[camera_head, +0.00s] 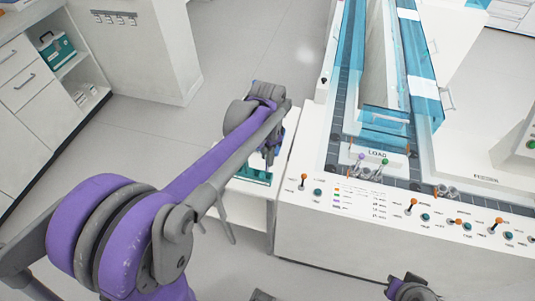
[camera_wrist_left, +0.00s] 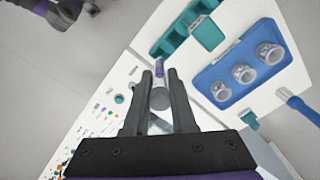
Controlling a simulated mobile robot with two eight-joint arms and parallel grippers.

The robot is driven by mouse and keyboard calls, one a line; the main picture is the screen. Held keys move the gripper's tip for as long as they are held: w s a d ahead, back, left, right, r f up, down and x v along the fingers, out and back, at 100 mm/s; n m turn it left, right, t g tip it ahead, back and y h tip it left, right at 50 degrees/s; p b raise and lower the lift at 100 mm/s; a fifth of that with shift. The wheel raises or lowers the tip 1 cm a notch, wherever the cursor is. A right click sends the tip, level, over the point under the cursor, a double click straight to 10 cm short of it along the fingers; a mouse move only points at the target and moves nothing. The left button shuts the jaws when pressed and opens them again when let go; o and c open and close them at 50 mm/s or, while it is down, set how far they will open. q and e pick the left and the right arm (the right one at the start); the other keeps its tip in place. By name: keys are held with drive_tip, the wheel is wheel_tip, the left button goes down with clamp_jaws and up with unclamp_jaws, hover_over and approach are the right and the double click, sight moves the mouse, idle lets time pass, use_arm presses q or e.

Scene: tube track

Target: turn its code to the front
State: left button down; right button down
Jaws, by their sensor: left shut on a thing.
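My left gripper (camera_head: 270,155) is over the small white side table (camera_head: 246,202), left of the track bench. In the left wrist view its fingers (camera_wrist_left: 159,84) are shut on a tube with a purple cap (camera_wrist_left: 159,72). A grey round part (camera_wrist_left: 160,98) shows between the fingers below the cap. I cannot make out a code on the tube. Two more tubes, one purple-capped (camera_head: 361,157) and one green-capped (camera_head: 382,163), stand on the track by the LOAD sign (camera_head: 377,154). A purple-grey part of my right arm shows at the bottom edge; its jaws cannot be made out.
A blue tray (camera_wrist_left: 218,95) with three round grey holders lies on the white table, beside a teal rack (camera_wrist_left: 165,46) and a blue-handled tool (camera_wrist_left: 296,104). The bench front (camera_head: 330,236) carries orange-topped levers and teal buttons. Teal-covered track lanes (camera_head: 352,45) run away behind it.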

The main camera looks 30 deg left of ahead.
sight(268, 171)
use_arm(q)
drive_tip(key=shift+f+b, duration=1.95)
drive_tip(key=shift+f, duration=1.1)
drive_tip(key=n, duration=0.9)
drive_tip(key=shift+n, duration=0.3)
drive_tip(key=n, duration=1)
drive_tip(key=shift+f, duration=0.15)
